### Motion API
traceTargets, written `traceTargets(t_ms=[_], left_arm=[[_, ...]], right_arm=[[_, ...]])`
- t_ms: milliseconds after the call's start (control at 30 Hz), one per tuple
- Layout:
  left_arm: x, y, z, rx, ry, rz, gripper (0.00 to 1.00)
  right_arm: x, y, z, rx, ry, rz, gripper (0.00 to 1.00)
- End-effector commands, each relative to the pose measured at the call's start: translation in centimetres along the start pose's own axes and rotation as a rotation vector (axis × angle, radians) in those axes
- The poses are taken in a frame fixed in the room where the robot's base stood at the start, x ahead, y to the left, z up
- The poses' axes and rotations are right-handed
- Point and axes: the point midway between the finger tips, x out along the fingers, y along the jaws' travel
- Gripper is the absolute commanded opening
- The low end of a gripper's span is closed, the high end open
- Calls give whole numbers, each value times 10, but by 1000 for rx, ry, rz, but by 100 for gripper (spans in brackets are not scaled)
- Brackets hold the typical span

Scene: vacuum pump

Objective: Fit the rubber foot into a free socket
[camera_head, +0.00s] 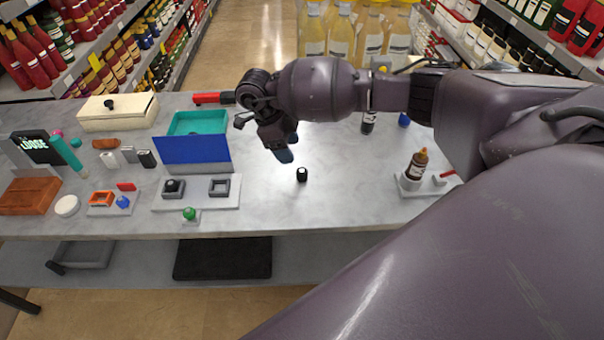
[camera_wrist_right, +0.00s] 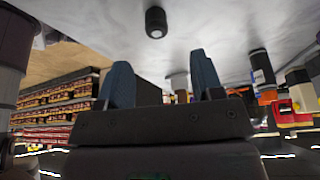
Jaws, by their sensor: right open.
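The rubber foot (camera_head: 302,174) is a small black cylinder standing alone on the grey table. It also shows at the top of the right wrist view (camera_wrist_right: 156,22), beyond the fingertips. A light plate (camera_head: 196,204) to its left carries two square grey sockets. The left socket (camera_head: 173,195) has a black round piece in it; the right socket (camera_head: 219,187) looks empty. My right gripper (camera_head: 288,147) is above and just behind the foot, apart from it. Its blue fingers are spread with nothing between them in the right wrist view (camera_wrist_right: 162,78). My left gripper is out of view.
A blue panel (camera_head: 193,154) stands upright behind the socket plate, with a teal tray (camera_head: 198,123) behind it. A green knob (camera_head: 189,213) is at the plate's front. A brown bottle (camera_head: 416,165) stands at the right. The table around the foot is clear.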

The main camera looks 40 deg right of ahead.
Motion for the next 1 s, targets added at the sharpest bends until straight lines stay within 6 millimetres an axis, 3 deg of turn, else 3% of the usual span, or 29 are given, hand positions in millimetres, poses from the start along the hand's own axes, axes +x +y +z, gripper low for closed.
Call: traceTargets(t_ms=[133,700,1000], left_arm=[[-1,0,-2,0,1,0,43],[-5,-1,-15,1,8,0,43],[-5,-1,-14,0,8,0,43]], right_arm=[[23,1,0,1,1,3,60],[83,5,-4,1,-1,3,60],[89,5,-4,1,-1,1,60]])
